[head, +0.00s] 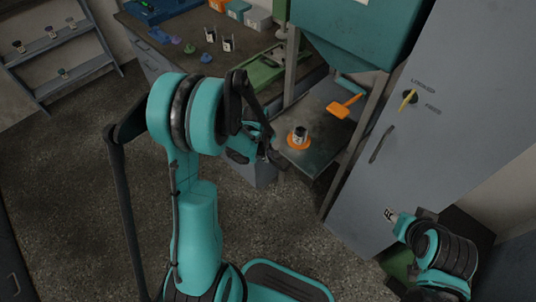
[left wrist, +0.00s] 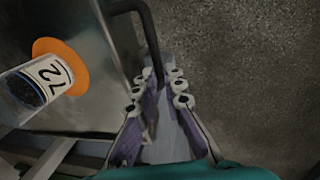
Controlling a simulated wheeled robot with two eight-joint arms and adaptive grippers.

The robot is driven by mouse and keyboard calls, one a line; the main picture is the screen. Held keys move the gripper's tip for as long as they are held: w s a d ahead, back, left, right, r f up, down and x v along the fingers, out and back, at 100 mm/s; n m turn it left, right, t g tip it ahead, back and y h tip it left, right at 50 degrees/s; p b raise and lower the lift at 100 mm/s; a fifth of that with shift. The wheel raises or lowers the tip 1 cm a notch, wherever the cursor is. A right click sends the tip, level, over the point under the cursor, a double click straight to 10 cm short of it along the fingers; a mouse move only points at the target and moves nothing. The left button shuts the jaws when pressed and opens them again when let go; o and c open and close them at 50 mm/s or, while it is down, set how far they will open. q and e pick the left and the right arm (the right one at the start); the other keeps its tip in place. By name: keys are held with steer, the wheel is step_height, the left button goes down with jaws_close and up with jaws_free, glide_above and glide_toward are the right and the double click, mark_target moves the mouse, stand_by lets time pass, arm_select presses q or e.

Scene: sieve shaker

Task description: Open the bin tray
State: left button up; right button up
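The bin tray (head: 325,150) is a dark metal tray under the teal hopper. It carries an orange disc (head: 291,138) and a small jar (head: 301,133). In the left wrist view the tray (left wrist: 100,100) lies at left, with the jar (left wrist: 35,82) labelled 72. A black bar handle (left wrist: 146,35) runs along the tray's edge and down between the fingers of my left gripper (left wrist: 157,88). The fingers are apart; contact with the handle cannot be told. In the head view my left gripper (head: 262,148) is at the tray's left edge, partly hidden by my arm. My right gripper (head: 398,219) is at lower right, its fingers unclear.
The teal hopper (head: 345,45) hangs above the tray. An orange scoop (head: 344,107) is behind the jar. A bench (head: 180,55) with jars is at back left. The floor at left is clear.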

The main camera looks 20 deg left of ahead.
arm_select(q)
steer(key=o, duration=0.4)
steer(key=shift+w, duration=0.1)
step_height(320, 180, up, 12)
steer(key=s, duration=0.2)
steer(key=shift+s+a, duration=0.15)
steer(key=shift+a, duration=0.25)
steer(key=shift+f, duration=0.15)
steer(key=s+d+r+m+t, duration=0.2)
steer(key=s+d+r+m, duration=0.2)
steer(key=s+m, duration=0.2)
steer(key=s+d+r+m+t, duration=0.3)
steer(key=s+m, duration=0.3)
steer(key=m, duration=0.2)
steer(key=shift+s+d+r+y, duration=0.35)
steer(key=shift+s+r+y, duration=0.05)
steer(key=shift+r, duration=0.05)
